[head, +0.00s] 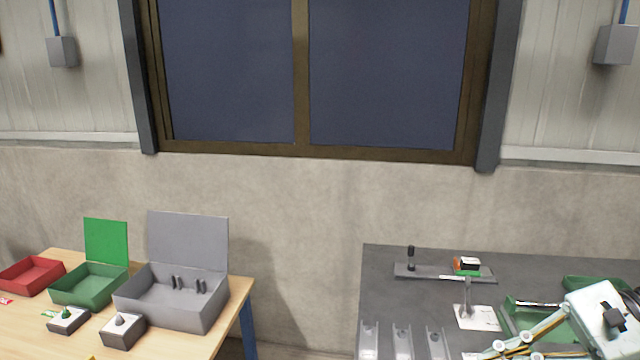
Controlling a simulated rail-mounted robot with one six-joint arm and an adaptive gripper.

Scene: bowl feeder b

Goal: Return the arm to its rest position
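My gripper (500,349) shows at the lower right corner, over the dark grey table (385,290). Its white housing with a black part on top sits at the right, and pale jointed finger bars reach down and left from it. The bottom edge of the picture cuts it off, so I cannot tell how far apart the fingertips are or whether anything is between them. The rest of my arm is out of view.
Close by are a green tray (520,322), a white plate with a grey post (478,318), grey channels (402,340) and a grey bar fixture (430,272). A wooden table (190,345) at left holds a red box (32,276), green box (90,286) and grey box (170,305).

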